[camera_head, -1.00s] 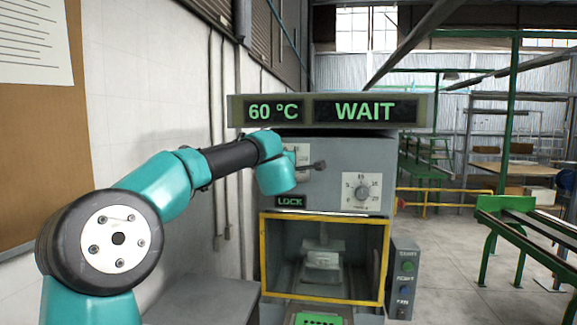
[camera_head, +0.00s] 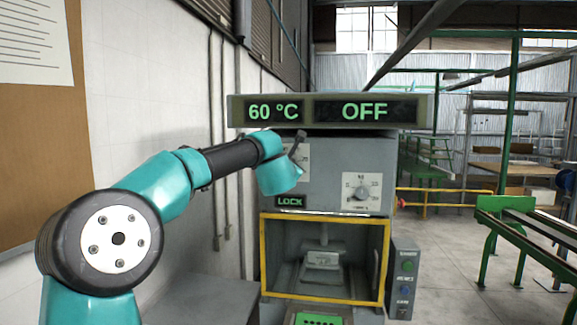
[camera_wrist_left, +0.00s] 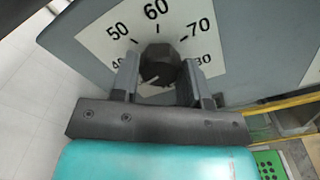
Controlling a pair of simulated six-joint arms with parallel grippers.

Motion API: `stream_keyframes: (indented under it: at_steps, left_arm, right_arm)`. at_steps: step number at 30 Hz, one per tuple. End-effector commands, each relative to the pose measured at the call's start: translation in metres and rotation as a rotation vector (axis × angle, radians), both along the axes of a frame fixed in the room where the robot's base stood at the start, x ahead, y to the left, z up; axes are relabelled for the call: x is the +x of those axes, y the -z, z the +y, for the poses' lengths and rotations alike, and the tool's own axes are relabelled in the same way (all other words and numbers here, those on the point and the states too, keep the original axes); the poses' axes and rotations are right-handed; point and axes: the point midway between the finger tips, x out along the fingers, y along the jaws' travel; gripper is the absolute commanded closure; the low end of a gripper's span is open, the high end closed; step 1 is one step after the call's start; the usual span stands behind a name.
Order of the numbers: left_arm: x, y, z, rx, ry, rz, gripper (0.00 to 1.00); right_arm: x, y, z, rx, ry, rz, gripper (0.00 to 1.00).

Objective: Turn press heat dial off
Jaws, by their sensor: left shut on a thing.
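The heat dial (camera_wrist_left: 158,62) is a dark knob on a white scale plate (camera_wrist_left: 112,32) marked 50, 60, 70 and more. In the left wrist view, the fingers of my left gripper (camera_wrist_left: 157,82) sit on either side of the knob and are shut on it. A white line on the knob points to the lower left. In the head view, my left gripper (camera_head: 297,145) is at the press's upper left and hides the knob. The press display (camera_head: 331,111) reads 60 °C and OFF. My right gripper is not in view.
A second dial (camera_head: 361,193) is at the right of the press face. A LOCK sign (camera_head: 290,202) is below my wrist. The press opening has a yellow frame (camera_head: 386,262). A button box (camera_head: 405,278) stands to its right. A white wall (camera_head: 120,110) lies left.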

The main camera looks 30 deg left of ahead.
Motion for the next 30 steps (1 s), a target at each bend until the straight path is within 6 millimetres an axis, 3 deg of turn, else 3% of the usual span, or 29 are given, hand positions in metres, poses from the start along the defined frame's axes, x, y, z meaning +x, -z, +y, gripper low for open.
stream_keyframes:
  at_steps: [15,30]
  left_arm:
    - [0.0001,0.0,-0.0004,-0.335,0.001,-0.126,0.82]
    - [0.0,-0.0003,-0.0003,-0.381,0.001,-0.143,0.82]
  right_arm:
    - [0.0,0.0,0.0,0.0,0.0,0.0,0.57]
    - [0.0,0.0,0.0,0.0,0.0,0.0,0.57]
